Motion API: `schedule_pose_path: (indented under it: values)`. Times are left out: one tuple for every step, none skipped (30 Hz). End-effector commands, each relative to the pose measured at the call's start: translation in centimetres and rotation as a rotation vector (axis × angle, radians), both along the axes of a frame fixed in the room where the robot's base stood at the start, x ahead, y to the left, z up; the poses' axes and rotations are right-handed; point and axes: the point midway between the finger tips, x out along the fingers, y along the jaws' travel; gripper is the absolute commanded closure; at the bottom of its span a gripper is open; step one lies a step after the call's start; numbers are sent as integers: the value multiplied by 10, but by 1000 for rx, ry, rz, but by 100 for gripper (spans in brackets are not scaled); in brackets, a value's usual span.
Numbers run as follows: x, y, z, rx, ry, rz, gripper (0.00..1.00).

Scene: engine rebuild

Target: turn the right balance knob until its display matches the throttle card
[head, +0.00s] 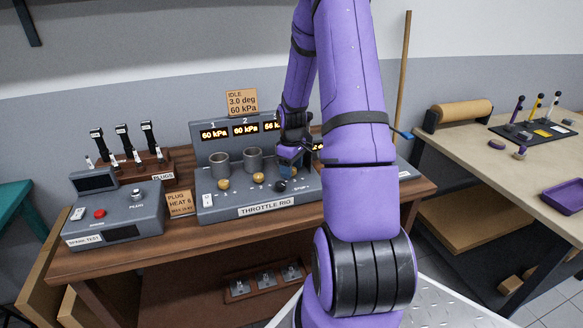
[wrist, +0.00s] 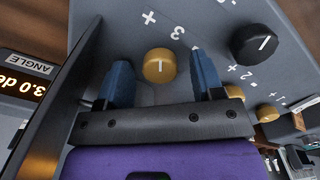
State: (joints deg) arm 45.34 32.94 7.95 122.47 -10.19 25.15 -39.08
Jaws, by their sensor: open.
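The throttle rig (head: 262,199) is a grey console on the wooden bench in the head view. Its displays 1 and 2 read 60 kPa; the third display (head: 271,127) seems to read 56 kPa, its right end hidden by my arm. The throttle card (head: 241,102) above reads IDLE, 3.0 deg, 60 kPa. The brass right balance knob (wrist: 159,65), by a printed 3, shows in the wrist view with a white pointer line. My gripper (wrist: 158,80) is open, its blue fingertips on either side of this knob with gaps visible. In the head view my gripper (head: 290,157) largely hides it.
A black knob (wrist: 255,45) sits close beside my right-hand fingertip in the wrist view. Other brass knobs (head: 223,184) and grey cylinders (head: 220,165) stand on the rig. A spark tester (head: 115,213) stands left; a second bench (head: 480,150) is at the right.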

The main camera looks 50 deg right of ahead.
Motion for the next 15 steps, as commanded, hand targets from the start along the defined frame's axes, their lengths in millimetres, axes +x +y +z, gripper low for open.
schedule_pose_path:
  values:
    - [0, 0, 0, 0, 0, 0, 39]
    - [0, 0, 0, 0, 0, 0, 39]
    - [0, 0, 0, 0, 0, 0, 39]
    - [0, 0, 0, 0, 0, 0, 39]
    - [0, 0, 0, 0, 0, 0, 39]
    - [0, 0, 0, 0, 0, 0, 48]
    - [0, 0, 0, 0, 0, 0, 55]
    - [0, 0, 0, 0, 0, 0, 62]
    - [0, 0, 0, 0, 0, 0, 71]
    - [0, 0, 0, 0, 0, 0, 78]
    - [0, 0, 0, 0, 0, 0, 85]
    - [0, 0, 0, 0, 0, 0, 88]
    - [0, 0, 0, 0, 0, 0, 88]
    - [0, 0, 0, 0, 0, 0, 88]
    - [0, 0, 0, 0, 0, -1, 88]
